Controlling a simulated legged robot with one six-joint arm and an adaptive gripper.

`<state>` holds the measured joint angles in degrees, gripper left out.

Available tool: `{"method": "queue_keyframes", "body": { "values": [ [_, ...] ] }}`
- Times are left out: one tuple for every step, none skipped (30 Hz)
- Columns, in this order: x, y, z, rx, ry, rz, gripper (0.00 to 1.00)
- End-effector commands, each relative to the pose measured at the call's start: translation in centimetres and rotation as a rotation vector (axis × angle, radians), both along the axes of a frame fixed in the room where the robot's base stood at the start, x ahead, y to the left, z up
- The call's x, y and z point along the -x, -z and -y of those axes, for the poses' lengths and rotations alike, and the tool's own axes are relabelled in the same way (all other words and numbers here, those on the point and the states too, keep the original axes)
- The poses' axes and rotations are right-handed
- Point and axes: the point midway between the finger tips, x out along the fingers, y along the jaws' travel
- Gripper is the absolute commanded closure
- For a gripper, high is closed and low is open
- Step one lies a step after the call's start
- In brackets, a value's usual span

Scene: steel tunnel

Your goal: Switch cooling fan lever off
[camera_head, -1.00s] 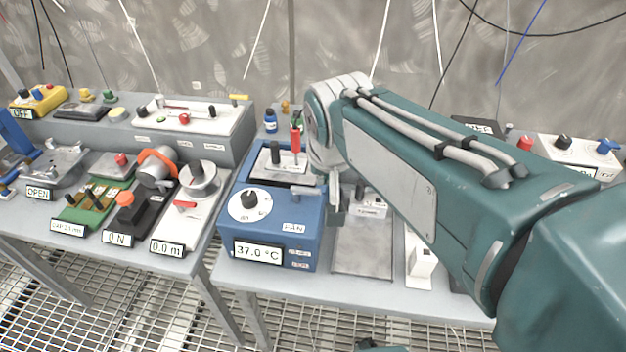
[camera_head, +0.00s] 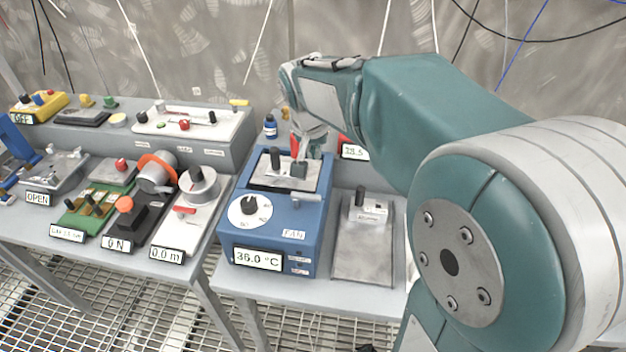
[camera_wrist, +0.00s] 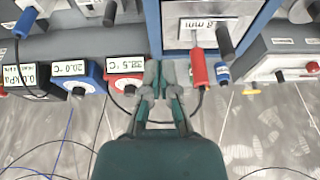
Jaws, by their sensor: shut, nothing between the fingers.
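The blue box (camera_head: 243,219) stands on the grey bench in the head view, with a dial (camera_head: 250,208) and a display (camera_head: 258,259) reading 36.0 °C. The cooling fan lever (camera_head: 308,198) is a small grey bar on its top right, above the FAN label (camera_head: 293,234). It lies roughly level; I cannot tell whether it is on or off.
A red-handled tool (camera_wrist: 199,70) and a black knob (camera_wrist: 225,42) are close beside my fingers. A red box (camera_wrist: 124,84) and another blue box (camera_wrist: 77,79) line the bench. A grey plate (camera_head: 362,260) lies right of the fan box.

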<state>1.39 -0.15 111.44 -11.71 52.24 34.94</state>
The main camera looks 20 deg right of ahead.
Motion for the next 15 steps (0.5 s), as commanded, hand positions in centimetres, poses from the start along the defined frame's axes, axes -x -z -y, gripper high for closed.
{"method": "queue_keyframes", "body": {
  "values": [
    [-0.1, 0.4, 0.1, 0.000, 0.000, -0.002, 1.00],
    [-0.2, 0.7, 0.1, 0.001, 0.001, -0.003, 1.00],
    [-0.3, 1.1, 0.2, 0.000, 0.001, -0.004, 1.00],
    [-0.4, 1.6, 0.3, 0.000, 0.001, -0.004, 1.00],
    [-0.5, 2.1, 0.4, 0.000, 0.001, -0.005, 1.00],
    [-0.7, 2.8, 0.5, 0.000, 0.000, -0.007, 1.00],
    [-0.9, 3.3, 0.6, 0.000, 0.000, -0.006, 1.00],
    [-1.0, 3.8, 0.7, 0.001, 0.000, -0.006, 1.00],
    [-1.2, 4.5, 0.8, 0.000, 0.000, -0.006, 1.00],
    [-1.4, 5.0, 0.9, 0.000, 0.000, -0.006, 1.00],
    [-1.5, 5.5, 1.0, 0.001, 0.000, -0.005, 1.00],
    [-1.7, 6.1, 1.1, 0.000, 0.000, -0.006, 1.00],
    [-1.9, 6.5, 1.2, 0.000, 0.000, -0.005, 1.00],
    [-2.0, 7.0, 1.2, 0.001, 0.000, -0.005, 1.00],
    [-2.1, 7.5, 1.3, 0.000, 0.001, -0.004, 1.00]
  ]
}}
